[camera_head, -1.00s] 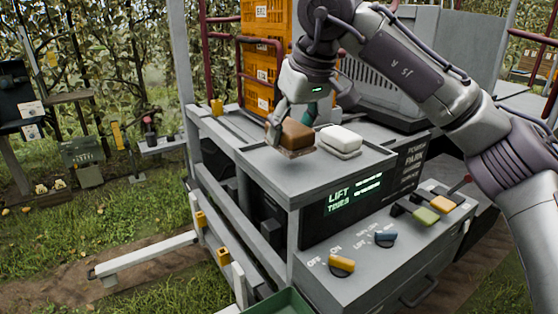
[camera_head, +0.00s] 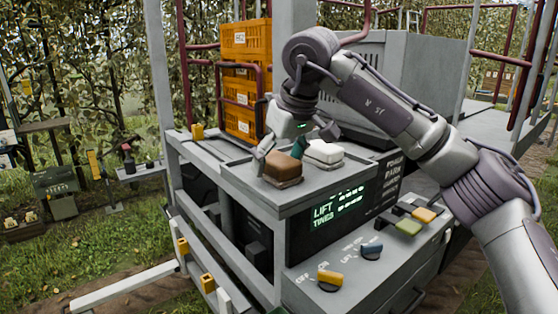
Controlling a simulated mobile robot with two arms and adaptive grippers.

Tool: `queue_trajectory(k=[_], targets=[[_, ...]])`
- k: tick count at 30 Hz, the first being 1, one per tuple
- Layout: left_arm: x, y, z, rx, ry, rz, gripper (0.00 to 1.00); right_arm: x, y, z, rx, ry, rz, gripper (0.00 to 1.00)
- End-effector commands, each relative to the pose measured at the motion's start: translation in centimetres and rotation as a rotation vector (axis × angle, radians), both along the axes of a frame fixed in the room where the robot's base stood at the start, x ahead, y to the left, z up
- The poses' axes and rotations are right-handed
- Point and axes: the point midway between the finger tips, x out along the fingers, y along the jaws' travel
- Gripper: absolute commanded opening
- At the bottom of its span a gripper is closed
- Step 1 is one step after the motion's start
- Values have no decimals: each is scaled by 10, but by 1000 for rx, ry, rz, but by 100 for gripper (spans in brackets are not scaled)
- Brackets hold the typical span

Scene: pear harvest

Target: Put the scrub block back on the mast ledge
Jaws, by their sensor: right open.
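The brown block (camera_head: 284,166) with a paler underside, which appears to be the scrub block, rests on the grey ledge (camera_head: 238,177) above the lift display. A white block (camera_head: 324,152) on a grey base sits just right of it on the same ledge, with a small gap between them. My right gripper (camera_head: 281,150) is open at the far side of the brown block, with one finger at its left and the other behind its right side. I cannot tell whether the fingers touch it. My left gripper is out of view.
Orange crates (camera_head: 245,80) stand behind the ledge at the left. The ledge's front strip is clear.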

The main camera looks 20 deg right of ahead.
Motion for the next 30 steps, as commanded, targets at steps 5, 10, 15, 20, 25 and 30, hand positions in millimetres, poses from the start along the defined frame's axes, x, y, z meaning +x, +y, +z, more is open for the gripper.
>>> queue_trajectory(k=[5,10,15,20,25,30], targets=[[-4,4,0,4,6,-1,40,0,0,2,0,-1,0,83],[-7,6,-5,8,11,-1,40,-6,-2,18,1,-5,-1,83],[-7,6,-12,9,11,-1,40,-19,-6,52,1,-5,-1,83],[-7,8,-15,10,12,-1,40,-31,-11,82,1,-3,0,83],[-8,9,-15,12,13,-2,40,-40,-14,105,0,-1,-2,83],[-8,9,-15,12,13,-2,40,-43,-15,113,0,0,1,83]])
